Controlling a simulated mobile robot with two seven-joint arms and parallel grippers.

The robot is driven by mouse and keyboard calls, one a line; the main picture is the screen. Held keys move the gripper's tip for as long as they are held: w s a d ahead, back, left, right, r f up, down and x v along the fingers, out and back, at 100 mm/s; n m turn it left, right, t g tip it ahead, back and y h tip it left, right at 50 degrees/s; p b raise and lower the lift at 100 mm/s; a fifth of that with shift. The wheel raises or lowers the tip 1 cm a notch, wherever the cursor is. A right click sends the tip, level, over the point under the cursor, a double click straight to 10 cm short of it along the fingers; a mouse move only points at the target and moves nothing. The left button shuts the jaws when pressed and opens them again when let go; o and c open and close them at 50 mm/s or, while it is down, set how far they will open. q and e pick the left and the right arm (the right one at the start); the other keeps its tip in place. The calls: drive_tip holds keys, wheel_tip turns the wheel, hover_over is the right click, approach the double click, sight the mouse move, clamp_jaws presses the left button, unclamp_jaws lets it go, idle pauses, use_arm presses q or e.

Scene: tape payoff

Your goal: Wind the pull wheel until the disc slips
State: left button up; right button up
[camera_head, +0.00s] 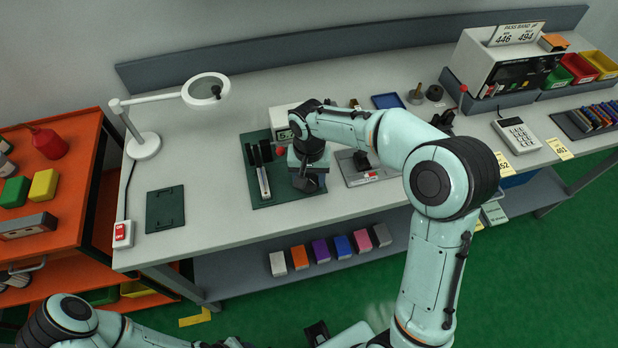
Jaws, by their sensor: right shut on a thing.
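My right gripper (306,183) points down over the right part of a dark green mat (290,199) on the bench. It is shut at the place of the pull wheel; the wheel itself is mostly hidden under the gripper and wrist. Black upright parts and a pale metal strip (264,184) stand on the mat just left of the gripper. A red knob (281,151) and a pale box with a lit display (284,134) are behind it, partly covered by my wrist. I cannot make out the disc.
A grey plate with a dark fitting (353,180) lies right of the mat, under my right forearm. A magnifier lamp (145,146), dark green tray (165,209) and red-white switch (123,234) are at left. A meter (500,70) stands back right. Bench between lamp and mat is clear.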

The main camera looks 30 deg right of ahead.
drive_tip(key=m, duration=0.3)
drive_tip(key=shift+m+b, duration=0.3)
drive_tip(key=shift+m, duration=1.5)
drive_tip(key=o, duration=1)
drive_tip(key=shift+o, duration=0.2)
drive_tip(key=shift+r, duration=0.15)
wheel_tip(320, 180, up, 13)
drive_tip(key=p, duration=0.1)
